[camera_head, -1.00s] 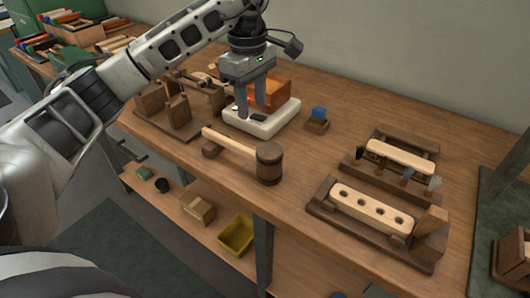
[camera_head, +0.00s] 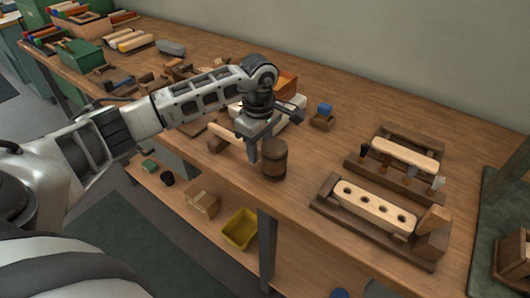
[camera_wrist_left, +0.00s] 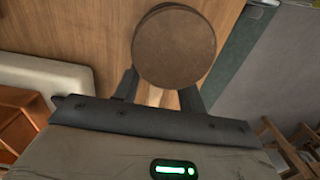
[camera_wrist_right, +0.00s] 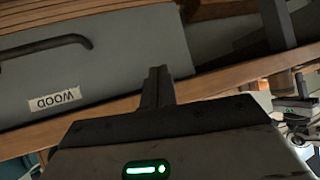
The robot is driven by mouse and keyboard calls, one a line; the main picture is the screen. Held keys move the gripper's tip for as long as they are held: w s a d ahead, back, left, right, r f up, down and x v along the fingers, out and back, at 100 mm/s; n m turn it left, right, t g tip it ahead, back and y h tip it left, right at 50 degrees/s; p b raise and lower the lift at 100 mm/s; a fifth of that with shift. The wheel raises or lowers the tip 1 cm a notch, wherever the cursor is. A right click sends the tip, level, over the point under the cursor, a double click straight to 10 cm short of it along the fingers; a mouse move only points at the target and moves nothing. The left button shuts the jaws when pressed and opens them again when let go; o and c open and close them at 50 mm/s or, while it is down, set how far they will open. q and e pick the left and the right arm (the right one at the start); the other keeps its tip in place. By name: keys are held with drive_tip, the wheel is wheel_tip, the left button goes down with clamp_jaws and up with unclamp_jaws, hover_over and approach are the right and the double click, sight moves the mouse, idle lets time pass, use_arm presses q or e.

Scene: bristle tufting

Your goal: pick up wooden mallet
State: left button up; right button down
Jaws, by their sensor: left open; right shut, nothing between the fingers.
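The wooden mallet has a dark brown cylindrical head (camera_head: 274,160) standing on the bench near its front edge. Its pale handle (camera_head: 222,138) runs left from the head and is partly hidden by my left arm. My left gripper (camera_head: 253,155) is open and low at the handle, just left of the head. In the left wrist view the round head (camera_wrist_left: 174,47) lies beyond the fingers, and a strip of pale handle (camera_wrist_left: 158,97) shows between them. My right gripper (camera_wrist_right: 157,85) is shut and empty in the right wrist view, near a grey drawer front labelled WOOD.
A white scale-like device with an orange box (camera_head: 286,86) stands behind my left gripper. A small blue-topped block (camera_head: 323,112) is to its right. A wooden jig with a holed pale block (camera_head: 374,206) sits at the right. A yellow bin (camera_head: 240,229) is on the lower shelf.

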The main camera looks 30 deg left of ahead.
use_arm(q)
drive_tip(key=shift+f, duration=0.75)
clamp_jaws()
drive_tip(key=shift+r, duration=0.1)
drive_tip(key=shift+r, duration=0.1)
